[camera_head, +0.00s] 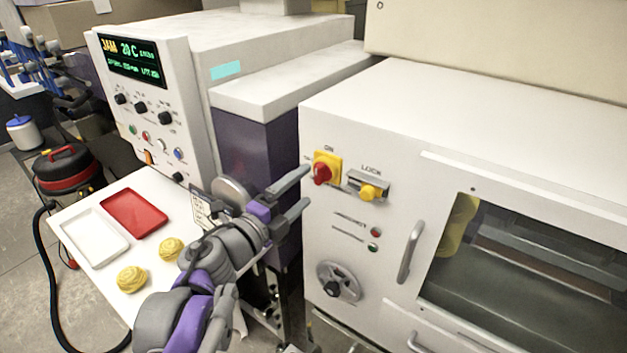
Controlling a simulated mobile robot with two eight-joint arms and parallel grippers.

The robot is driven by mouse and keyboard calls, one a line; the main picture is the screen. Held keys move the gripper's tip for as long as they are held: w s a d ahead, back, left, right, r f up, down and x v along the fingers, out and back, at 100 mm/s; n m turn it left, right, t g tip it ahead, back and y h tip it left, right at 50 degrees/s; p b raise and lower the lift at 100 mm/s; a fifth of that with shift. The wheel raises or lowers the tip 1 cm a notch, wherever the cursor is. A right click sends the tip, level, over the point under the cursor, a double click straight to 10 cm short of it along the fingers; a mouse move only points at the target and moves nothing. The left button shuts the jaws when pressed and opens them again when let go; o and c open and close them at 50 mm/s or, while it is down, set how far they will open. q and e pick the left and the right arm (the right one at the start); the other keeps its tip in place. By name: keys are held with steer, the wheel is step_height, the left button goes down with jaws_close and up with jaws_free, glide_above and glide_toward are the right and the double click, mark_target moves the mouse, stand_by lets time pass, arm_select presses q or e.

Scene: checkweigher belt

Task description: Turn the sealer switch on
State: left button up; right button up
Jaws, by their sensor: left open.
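The sealer switch (323,171) is a red rotary knob on a yellow plate, on the upper left of the white cabinet's front, under an "ON" label. The way its handle points is too small to tell. My left gripper (298,190) is open and empty. Its two grey fingers point right toward the cabinet front, just left of and slightly below the switch. The upper fingertip appears close to the switch plate; I cannot tell whether it touches. My right gripper is not in view.
A yellow lock latch (371,192) sits right of the switch. Below are small indicator lights (375,232), a round dial (338,282) and a door handle (410,251). A white side table (90,277) holds a red tray (134,213), a white tray (95,238) and two yellow rolls.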

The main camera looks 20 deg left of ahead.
arm_select(q)
steer(key=shift+v, duration=2.1)
